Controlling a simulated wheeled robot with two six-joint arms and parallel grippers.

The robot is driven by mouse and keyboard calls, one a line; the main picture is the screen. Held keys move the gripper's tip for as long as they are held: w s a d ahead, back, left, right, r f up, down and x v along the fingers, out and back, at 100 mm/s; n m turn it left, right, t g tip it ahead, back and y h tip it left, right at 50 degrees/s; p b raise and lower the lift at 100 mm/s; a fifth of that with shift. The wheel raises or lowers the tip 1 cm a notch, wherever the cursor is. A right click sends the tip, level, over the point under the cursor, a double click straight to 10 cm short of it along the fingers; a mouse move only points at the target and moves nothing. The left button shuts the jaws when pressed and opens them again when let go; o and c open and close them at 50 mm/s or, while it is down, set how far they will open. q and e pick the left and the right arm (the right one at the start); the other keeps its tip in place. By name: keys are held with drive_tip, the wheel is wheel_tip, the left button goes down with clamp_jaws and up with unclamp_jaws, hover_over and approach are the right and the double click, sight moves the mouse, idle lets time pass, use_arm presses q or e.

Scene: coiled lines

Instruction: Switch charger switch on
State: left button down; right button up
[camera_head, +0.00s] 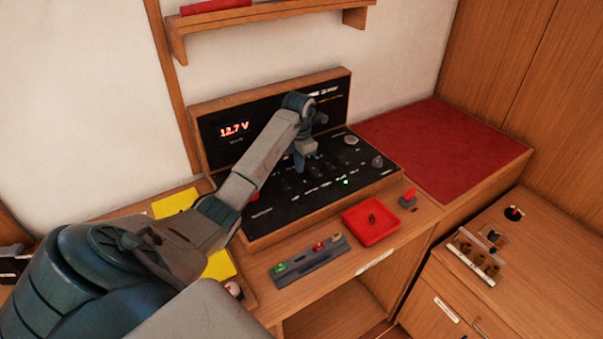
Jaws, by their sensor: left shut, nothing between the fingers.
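A black switch panel (268,213) in a wooden frame lies sloped on the desk, with rows of small switches and labels. One small green light (346,182) glows near its right front. Which switch is the charger's cannot be read. Behind it stands an upright display panel (215,150) with a red readout of 12.7 V. My left gripper (301,168) points down over the middle of the switch panel, shut and empty. Its tips are at or just above the switches; contact cannot be told. My left arm hides the panel's left part. My right gripper is not in view.
A red tray (371,237) with a small dark item, a grey strip with coloured buttons (312,258) and a red-topped switch (408,198) lie in front. A red cushion (440,150) is at right. A wooden shelf (270,13) hangs above.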

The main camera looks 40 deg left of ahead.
sight(299, 175)
use_arm(q)
drive_tip(key=shift+f+b, duration=0.3)
drive_tip(key=shift+f, duration=0.1)
drive_tip(key=shift+f+b, duration=0.3)
drive_tip(key=shift+f, duration=0.2)
idle(0.4)
drive_tip(key=shift+r+p, duration=2.25)
drive_tip(key=shift+r, duration=1.3)
